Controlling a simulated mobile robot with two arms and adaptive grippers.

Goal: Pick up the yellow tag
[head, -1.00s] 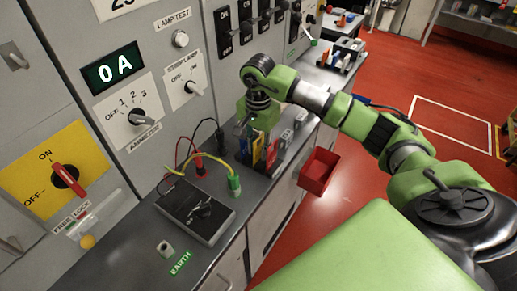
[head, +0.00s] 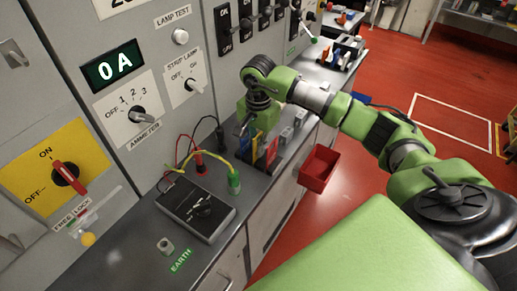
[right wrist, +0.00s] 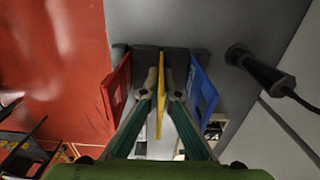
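The yellow tag (right wrist: 160,110) shows edge-on in the middle of the right wrist view, between my right gripper's two fingers. The fingers of my right gripper (right wrist: 160,86) have converged close on both sides of it and look shut on it. A red tag (right wrist: 117,90) stands just left of the fingers and a blue tag (right wrist: 203,92) just right of them. In the head view my right gripper (head: 245,128) points down at the row of tags on the grey bench, where the red tag (head: 271,152) shows in front. The left gripper is out of view.
A tester box (head: 196,208) with red, black and green-yellow leads sits left of the tags. A red bin (head: 319,168) hangs on the bench front. The switch panel (head: 150,60) rises close behind. A black plug (right wrist: 262,72) is right of the blue tag.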

